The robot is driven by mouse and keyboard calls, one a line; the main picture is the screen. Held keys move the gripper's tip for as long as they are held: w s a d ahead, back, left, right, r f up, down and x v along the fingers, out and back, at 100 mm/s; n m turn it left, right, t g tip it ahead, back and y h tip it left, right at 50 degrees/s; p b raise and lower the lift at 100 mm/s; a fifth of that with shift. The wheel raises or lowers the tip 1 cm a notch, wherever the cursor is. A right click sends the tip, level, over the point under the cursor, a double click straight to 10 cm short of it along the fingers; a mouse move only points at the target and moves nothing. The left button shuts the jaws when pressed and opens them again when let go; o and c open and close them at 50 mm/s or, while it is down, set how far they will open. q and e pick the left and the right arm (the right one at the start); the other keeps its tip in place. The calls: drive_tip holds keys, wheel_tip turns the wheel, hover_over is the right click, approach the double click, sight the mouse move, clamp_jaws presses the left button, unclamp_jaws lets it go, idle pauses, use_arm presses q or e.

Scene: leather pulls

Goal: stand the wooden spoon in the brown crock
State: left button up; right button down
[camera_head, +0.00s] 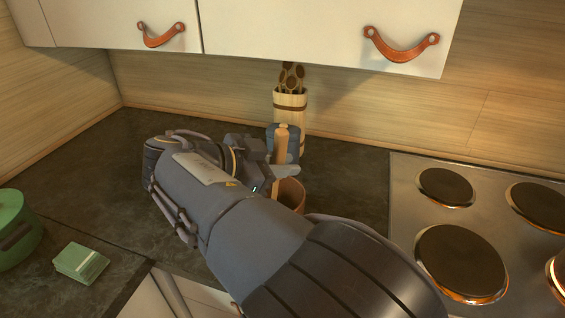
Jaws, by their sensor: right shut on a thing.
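My right gripper (284,144) reaches in from the lower right and is shut on the wooden spoon (281,142), whose light tan upper part shows upright between the fingers. The brown crock (291,194) stands on the dark counter just below the gripper, partly hidden by my right arm. The spoon's lower part is mostly hidden by the gripper, and I cannot tell whether its end is inside the crock. My left gripper is not in view.
A tall pale wooden holder (290,105) with dark-spotted pieces stands behind the gripper by the wall. The stove (406,205) is at right. A green pot (15,228) and green stack (80,262) are at left. Cabinets with leather pulls (400,46) hang above.

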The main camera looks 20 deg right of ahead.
drive_tip(key=shift+f+b, duration=0.3)
idle(0.4)
drive_tip(key=c, duration=1.3)
unclamp_jaws()
drive_tip(key=shift+o, duration=0.2)
drive_tip(key=v, duration=0.8)
